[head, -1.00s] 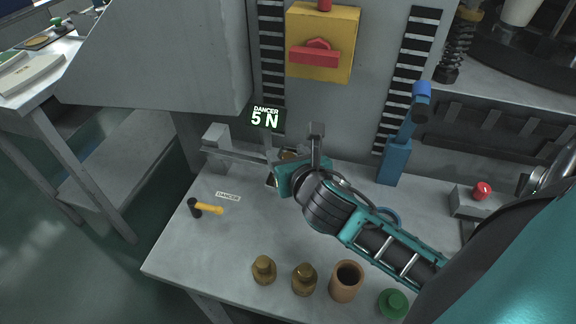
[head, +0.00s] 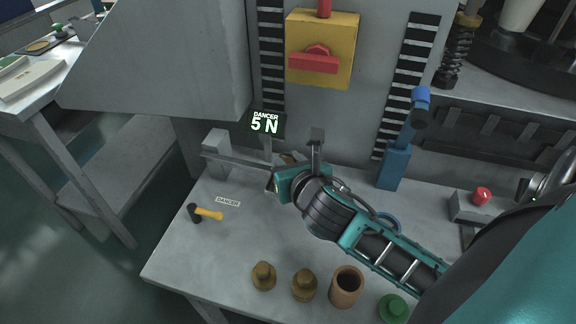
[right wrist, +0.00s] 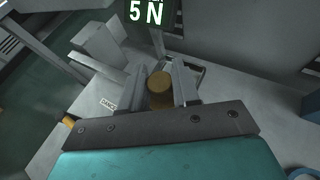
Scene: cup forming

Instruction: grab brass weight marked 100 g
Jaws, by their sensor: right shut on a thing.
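A brass weight (right wrist: 159,90) stands between the two fingers of my right gripper (right wrist: 162,82) in the right wrist view, and the gripper is shut on it. In the head view my right gripper (head: 279,180) is at the back of the bench, below the 5 N display, and a bit of brass (head: 288,158) shows behind it. Two more brass weights, one (head: 263,276) left of the other (head: 304,286), stand at the front edge. No gram marking is readable on any weight. My left gripper is not in view.
A balance arm (head: 238,159) and the 5 N display (head: 265,123) are close to my right gripper. A yellow-handled hammer (head: 206,213) lies at left. A brown cup (head: 346,287) and a green knobbed piece (head: 393,307) stand at the front. The bench middle is clear.

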